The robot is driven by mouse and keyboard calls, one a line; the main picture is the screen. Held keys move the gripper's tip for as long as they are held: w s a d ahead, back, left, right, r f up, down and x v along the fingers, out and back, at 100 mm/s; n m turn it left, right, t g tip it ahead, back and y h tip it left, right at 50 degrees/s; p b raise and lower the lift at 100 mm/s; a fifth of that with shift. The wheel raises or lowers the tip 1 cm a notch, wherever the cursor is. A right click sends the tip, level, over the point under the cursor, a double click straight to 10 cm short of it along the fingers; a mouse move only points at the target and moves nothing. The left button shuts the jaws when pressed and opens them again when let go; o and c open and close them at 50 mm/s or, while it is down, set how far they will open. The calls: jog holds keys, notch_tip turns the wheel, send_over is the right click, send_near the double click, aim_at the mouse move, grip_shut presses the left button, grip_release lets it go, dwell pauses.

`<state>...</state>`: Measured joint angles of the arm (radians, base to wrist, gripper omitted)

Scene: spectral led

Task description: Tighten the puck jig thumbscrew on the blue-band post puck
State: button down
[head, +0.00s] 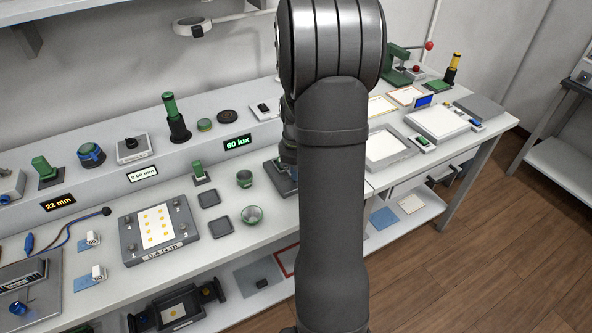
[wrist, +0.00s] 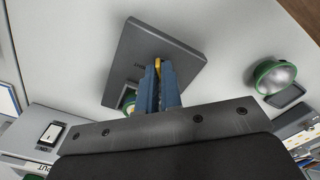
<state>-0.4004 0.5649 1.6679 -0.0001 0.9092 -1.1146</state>
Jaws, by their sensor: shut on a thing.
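In the wrist view a dark grey jig plate (wrist: 140,48) with small lettering lies on the pale bench. My gripper (wrist: 159,72) is over it with its blue fingers shut on a small yellow piece, the thumbscrew (wrist: 158,64).
A green-rimmed cup (wrist: 274,78) stands right of the jig in the wrist view. A raised shelf runs behind.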

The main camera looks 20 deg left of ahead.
jog(key=m, duration=1)
jog(key=shift+m, duration=0.4)
jog(key=m, duration=0.3)
jog(key=shift+m, duration=2.2)
jog(key=shift+r, duration=0.1)
jog(key=c, duration=1.6)
grip_release()
notch_tip(320, 180, up, 17)
jog(key=shift+r, duration=0.15)
